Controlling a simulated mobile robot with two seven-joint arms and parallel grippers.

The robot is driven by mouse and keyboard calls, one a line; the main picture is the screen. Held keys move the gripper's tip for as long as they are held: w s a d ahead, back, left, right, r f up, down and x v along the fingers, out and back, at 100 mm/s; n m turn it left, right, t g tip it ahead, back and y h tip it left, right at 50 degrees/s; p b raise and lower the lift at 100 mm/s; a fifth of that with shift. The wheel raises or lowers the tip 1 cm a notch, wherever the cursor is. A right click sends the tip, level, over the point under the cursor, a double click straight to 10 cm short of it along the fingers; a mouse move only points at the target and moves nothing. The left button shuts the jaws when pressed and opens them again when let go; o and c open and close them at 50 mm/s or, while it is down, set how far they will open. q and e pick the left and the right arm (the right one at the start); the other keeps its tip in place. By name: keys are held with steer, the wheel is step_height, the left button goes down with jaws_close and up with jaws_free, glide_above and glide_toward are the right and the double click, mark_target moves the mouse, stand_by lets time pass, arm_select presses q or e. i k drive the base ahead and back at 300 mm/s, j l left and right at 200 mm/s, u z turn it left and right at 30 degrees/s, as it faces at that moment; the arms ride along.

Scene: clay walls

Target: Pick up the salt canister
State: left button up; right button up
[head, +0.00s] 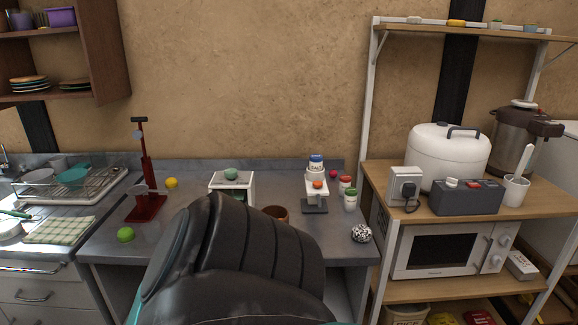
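The salt canister (316,163) is small and white with a blue lid and dark lettering. It stands upright at the back of the grey counter, on or just behind a small white stand (312,184) with a dark base, and I cannot tell which. An orange ball-like item (318,184) sits in front of it and the canister's lower part is partly hidden. Neither of my grippers shows in the head view, and nothing is seen touching the canister.
A speckled ball (361,233) lies near the front edge. A large dark form close up hides the middle foreground.

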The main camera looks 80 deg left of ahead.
mark_target(315, 161)
steer(key=u, duration=2.35)
